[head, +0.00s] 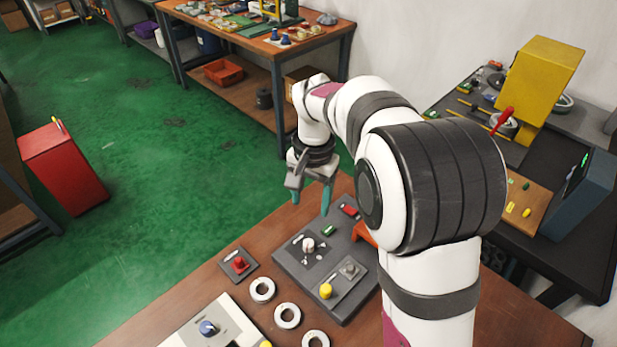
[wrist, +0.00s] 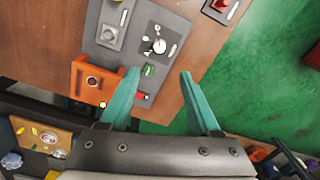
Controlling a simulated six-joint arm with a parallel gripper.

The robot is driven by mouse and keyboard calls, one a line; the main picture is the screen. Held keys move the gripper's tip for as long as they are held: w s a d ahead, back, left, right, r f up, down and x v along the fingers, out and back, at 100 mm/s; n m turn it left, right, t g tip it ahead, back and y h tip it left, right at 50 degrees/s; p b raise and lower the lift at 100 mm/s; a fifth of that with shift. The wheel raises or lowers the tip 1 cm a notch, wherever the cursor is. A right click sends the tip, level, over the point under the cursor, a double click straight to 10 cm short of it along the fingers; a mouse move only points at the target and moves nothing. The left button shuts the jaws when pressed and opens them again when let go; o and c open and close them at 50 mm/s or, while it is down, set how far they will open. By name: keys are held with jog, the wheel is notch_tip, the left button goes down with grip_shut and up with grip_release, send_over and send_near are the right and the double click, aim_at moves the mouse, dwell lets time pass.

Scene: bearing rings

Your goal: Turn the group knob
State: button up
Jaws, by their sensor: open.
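A white knob (head: 308,245) with marks around it sits on a dark plate on the grey panel (head: 298,278). It also shows in the wrist view (wrist: 158,45), with a pale bar-shaped piece beside it. I cannot read any label that names the group knob. My gripper (head: 311,200) is open and empty, with teal fingers pointing down above the far side of the panel. In the wrist view my gripper (wrist: 158,73) has its fingers apart, with the white knob beyond the gap between the tips; nothing is touched.
A red knob (head: 239,265) and several bearing rings (head: 262,290) lie left and in front. An orange block (wrist: 92,82) stands beside the panel.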

aim_at(309, 243)
notch_tip(309, 243, down, 15)
jog(key=shift+a+r, duration=0.1)
jog(key=shift+a, duration=0.05)
grip_shut()
